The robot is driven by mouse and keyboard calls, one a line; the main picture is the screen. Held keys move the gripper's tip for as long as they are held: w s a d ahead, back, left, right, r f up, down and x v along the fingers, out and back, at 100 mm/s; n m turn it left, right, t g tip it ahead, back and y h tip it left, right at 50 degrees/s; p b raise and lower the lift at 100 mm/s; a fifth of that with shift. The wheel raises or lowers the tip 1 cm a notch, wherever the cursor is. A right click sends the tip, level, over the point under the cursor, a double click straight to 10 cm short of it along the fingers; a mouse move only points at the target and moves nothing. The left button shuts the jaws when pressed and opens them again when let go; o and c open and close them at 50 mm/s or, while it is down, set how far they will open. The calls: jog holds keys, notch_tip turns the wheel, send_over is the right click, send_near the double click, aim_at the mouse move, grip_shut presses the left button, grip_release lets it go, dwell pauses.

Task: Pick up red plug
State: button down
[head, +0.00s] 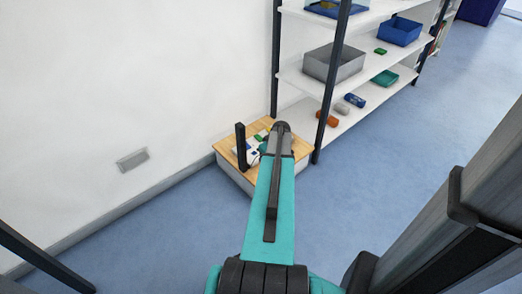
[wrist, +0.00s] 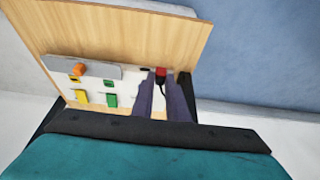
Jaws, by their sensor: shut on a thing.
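The red plug (wrist: 161,72) shows in the wrist view between the tips of my gripper (wrist: 167,78), which is shut on it. A thin black cable runs down from the plug between the two fingers. The plug is at the right end of a pale panel (wrist: 96,89), over or close to it; I cannot tell whether it touches the panel. In the head view my own arm hides the plug and the fingertips.
The panel lies on a wooden-topped stand (head: 227,146) and carries orange (wrist: 79,69), yellow (wrist: 82,98) and green (wrist: 111,101) pieces. A black upright post (head: 241,148) stands on the left. A shelf rack (head: 316,80) is close behind on the right. Blue floor (head: 410,130) is clear on the right.

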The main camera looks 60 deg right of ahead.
jog(key=shift+s+a+r+p, duration=0.1)
jog(key=shift+s+a, duration=0.35)
jog(key=shift+s, duration=0.2)
jog(key=shift+s+a+r+p, duration=0.15)
jog(key=shift+s+a, duration=0.25)
jog(key=shift+s, duration=0.2)
jog(key=shift+s+a+f+p, duration=0.1)
jog(key=shift+s+a, duration=0.35)
jog(key=shift+s, duration=0.2)
